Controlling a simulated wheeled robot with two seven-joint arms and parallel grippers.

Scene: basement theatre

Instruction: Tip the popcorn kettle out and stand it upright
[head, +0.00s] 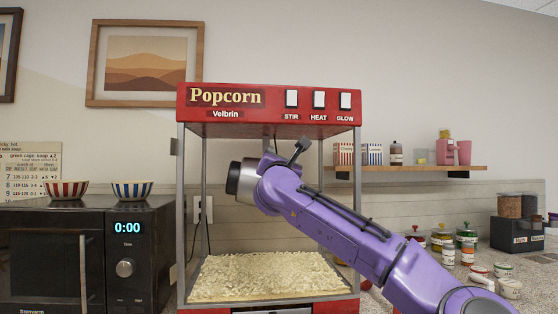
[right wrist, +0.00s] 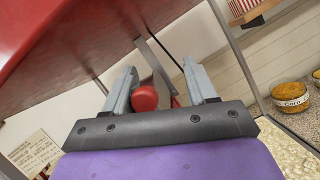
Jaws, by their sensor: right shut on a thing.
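The popcorn machine (head: 270,103) has a red canopy, thin metal posts and open sides. The kettle's body is hidden behind my purple right arm in the head view. In the right wrist view a red handle (right wrist: 145,98) lies between the two grey fingers of my right gripper (right wrist: 162,75), which is shut on it. A metal hanger bar (right wrist: 150,58) comes down from the canopy just behind the handle. I cannot tell the kettle's tilt. A heap of popcorn (head: 262,278) covers the machine's floor. My left gripper is not in view.
A black microwave (head: 60,255) with two striped bowls on top stands left of the machine. A wall shelf (head: 420,168) with boxes and cups is at the right. Several jars and tins (head: 466,240) crowd the counter at the right. The machine's posts stand close around my arm.

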